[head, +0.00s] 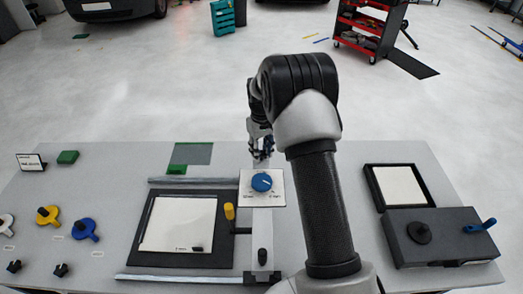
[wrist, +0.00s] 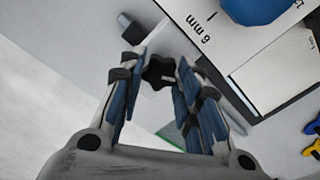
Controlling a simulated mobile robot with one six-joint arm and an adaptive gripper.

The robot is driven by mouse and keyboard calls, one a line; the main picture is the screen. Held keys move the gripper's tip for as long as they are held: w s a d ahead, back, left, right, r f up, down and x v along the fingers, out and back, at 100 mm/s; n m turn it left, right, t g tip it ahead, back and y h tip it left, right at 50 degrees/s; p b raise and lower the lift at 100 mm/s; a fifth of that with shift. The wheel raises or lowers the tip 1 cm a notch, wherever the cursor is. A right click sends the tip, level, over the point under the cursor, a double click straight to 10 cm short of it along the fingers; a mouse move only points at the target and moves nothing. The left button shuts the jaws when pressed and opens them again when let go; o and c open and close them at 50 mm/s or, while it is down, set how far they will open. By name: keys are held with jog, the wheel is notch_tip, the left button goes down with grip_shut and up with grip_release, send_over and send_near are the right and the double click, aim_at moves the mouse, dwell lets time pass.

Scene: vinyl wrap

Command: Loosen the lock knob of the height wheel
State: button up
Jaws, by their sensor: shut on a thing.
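The height wheel is a blue round knob (head: 261,182) on a white dial plate (head: 277,200) marked in mm; its edge also shows at the top of the wrist view (wrist: 255,8). The lock knob is a small black star-shaped knob (wrist: 159,72) beside the dial plate. My gripper (wrist: 162,70) has its blue-padded fingers on either side of the lock knob, shut on it at the fingertips. In the head view my gripper (head: 262,152) is just behind the dial plate, and the lock knob cannot be made out there.
A black-framed pad (head: 148,246) with a yellow-handled lever (head: 229,212) lies left of the dial. Yellow (head: 47,215) and blue (head: 84,229) knobbed pieces stand further left. A dark box with a blue lever (head: 480,226) and a framed tray (head: 372,187) stand right.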

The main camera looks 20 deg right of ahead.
aim_at(262, 153)
jog(key=o, duration=1.1)
notch_tip(262, 153, up, 12)
jog(key=shift+r, duration=0.1)
dwell(0.4)
